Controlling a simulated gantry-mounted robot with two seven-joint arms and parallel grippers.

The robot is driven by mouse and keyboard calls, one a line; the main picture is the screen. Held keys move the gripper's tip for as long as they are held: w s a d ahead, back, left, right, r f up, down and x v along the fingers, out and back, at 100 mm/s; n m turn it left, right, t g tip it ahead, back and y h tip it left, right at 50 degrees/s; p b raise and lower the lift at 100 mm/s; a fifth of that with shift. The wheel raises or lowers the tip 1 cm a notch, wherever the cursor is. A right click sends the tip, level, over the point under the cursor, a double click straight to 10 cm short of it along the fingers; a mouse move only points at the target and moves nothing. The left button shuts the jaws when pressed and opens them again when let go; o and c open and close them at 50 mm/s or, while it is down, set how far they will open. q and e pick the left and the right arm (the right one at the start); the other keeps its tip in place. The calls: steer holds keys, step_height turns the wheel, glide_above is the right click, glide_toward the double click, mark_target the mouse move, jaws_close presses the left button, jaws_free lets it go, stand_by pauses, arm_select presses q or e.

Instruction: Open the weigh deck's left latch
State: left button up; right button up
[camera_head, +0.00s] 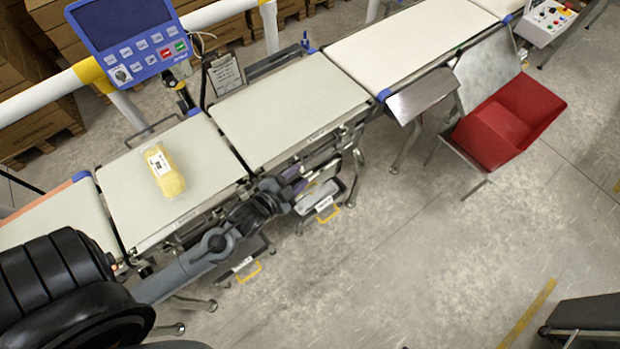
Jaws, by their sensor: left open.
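The checkweigher line runs diagonally across the view as several pale belt sections. A section (205,160) at left carries a yellow package with a white label (166,172). A bare section (290,110) follows it to the right. My left arm reaches in from the lower left along their front side. My left gripper (298,184) is at the front underside of the bare section, close to the frame; its fingertips are small and partly lost among dark parts. Two yellow handles, one right (328,214) and one left (249,272), show below the decks. I cannot tell which part is the left latch.
A blue control panel (132,45) stands behind the line at upper left. A red bin (507,122) and a grey metal chute (422,95) stand at right. Boxes on pallets fill the back left. The floor (400,250) in front is largely clear.

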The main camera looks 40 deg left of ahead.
arm_select(q)
steer(key=b, duration=1.1)
glide_toward(313, 171)
steer(key=shift+y, duration=0.3)
steer(key=b+x, duration=0.1)
steer(key=x, duration=0.2)
steer(key=b+x, duration=0.1)
steer(key=x, duration=0.3)
steer(key=b+x, duration=0.1)
steer(key=x, duration=0.3)
steer(key=shift+s+f, duration=0.1)
steer(key=shift+f, duration=0.25)
arm_select(e)
step_height(313, 171, down, 17)
steer(key=shift+r, duration=0.15)
steer(key=shift+w+a, duration=0.1)
